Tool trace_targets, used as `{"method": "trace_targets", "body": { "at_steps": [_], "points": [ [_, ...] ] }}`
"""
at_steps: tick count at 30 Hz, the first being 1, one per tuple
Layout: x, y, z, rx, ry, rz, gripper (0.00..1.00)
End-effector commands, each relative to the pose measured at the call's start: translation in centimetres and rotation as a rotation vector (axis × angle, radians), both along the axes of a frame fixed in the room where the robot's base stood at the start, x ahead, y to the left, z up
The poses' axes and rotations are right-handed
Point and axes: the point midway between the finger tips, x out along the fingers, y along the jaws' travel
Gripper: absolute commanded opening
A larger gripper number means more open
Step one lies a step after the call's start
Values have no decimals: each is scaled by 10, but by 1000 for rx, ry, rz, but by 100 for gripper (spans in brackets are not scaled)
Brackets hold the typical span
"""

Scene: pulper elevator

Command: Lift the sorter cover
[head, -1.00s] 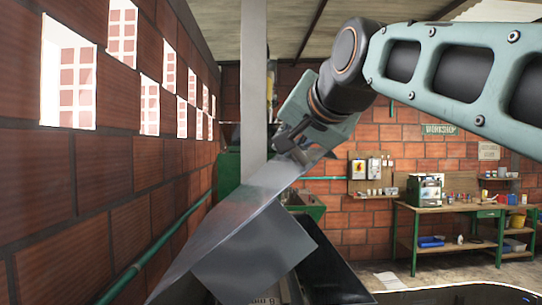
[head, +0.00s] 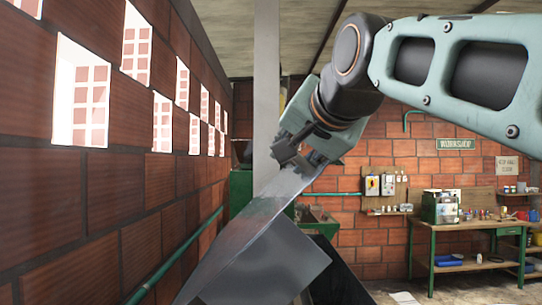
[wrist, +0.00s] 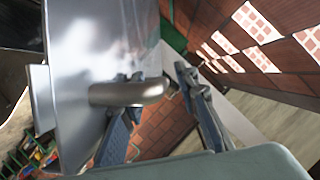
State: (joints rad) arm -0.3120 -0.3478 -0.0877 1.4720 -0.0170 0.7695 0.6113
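The sorter cover (head: 262,262) is a shiny grey metal sheet with a bent flap. It stands steeply tilted in the head view, its upper end at my gripper (head: 290,160). In the wrist view the cover (wrist: 95,45) fills the left side, and its rounded metal handle (wrist: 130,93) sticks out towards the fingers. My gripper (wrist: 165,100) has its fingers apart. The handle crosses in front of the left finger, and the right finger stands clear of it. Whether the handle bears on a finger is hard to tell.
A grey post (head: 266,90) rises right behind my gripper. A brick wall (head: 110,190) with window openings runs along the left. A green workbench (head: 470,226) with tools stands at the back right. Dark machine parts (head: 335,280) lie below the cover.

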Motion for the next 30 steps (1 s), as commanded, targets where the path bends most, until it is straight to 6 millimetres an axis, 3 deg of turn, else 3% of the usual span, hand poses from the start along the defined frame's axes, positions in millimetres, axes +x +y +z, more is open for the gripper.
{"method": "trace_targets", "body": {
  "at_steps": [7, 11, 24, 30],
  "points": [
    [-1, -1, 1, 0, -1, -1, 29],
    [-11, -3, 6, 1, -4, -1, 29],
    [-91, -21, 33, 0, -4, -1, 29],
    [-109, -25, 38, 0, -1, -1, 29]
  ]
}}
